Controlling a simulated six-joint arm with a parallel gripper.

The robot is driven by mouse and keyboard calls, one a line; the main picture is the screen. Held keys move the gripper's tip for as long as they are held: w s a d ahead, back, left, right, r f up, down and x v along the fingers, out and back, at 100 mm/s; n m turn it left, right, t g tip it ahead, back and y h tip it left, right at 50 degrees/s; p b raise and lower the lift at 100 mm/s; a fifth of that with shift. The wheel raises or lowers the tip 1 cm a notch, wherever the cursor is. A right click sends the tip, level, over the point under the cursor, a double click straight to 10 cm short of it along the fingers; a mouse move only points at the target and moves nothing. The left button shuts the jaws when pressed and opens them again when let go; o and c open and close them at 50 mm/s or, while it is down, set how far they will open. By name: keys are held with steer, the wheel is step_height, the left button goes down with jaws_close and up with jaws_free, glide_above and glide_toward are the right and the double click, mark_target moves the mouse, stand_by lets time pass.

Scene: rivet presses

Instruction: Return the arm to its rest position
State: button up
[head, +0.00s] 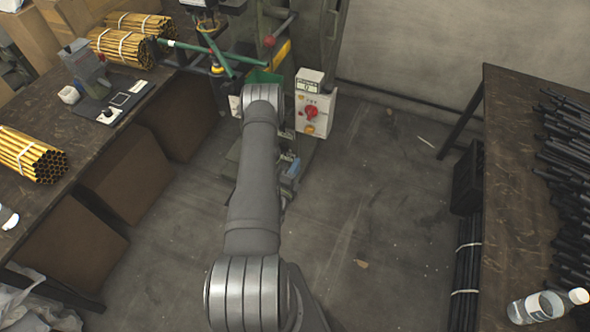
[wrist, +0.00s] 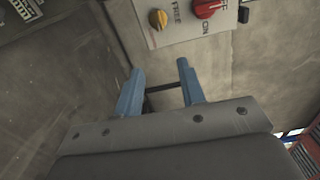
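My gripper (wrist: 160,82) shows in the wrist view with its two blue fingers apart and nothing visible between them. Beyond the fingers is bare grey surface, with a control box (wrist: 185,20) bearing a yellow knob and a red knob just above. In the head view my grey arm reaches from the bottom toward the rivet press (head: 262,45) at the top. The gripper itself is mostly hidden there behind the arm; some blue shows to the right of the arm.
A dark workbench (head: 55,215) on the left holds bundles of yellow tubes (head: 30,156) and a small scale (head: 118,100). A table (head: 508,190) on the right holds black rods (head: 565,190) and a clear bottle (head: 545,306). Open concrete floor (head: 385,220) lies between.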

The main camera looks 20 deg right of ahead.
mark_target(312, 135)
steer(key=shift+s+a, duration=0.15)
stand_by(0.5)
steer(key=x, duration=1.7)
steer(key=shift+f, duration=0.1)
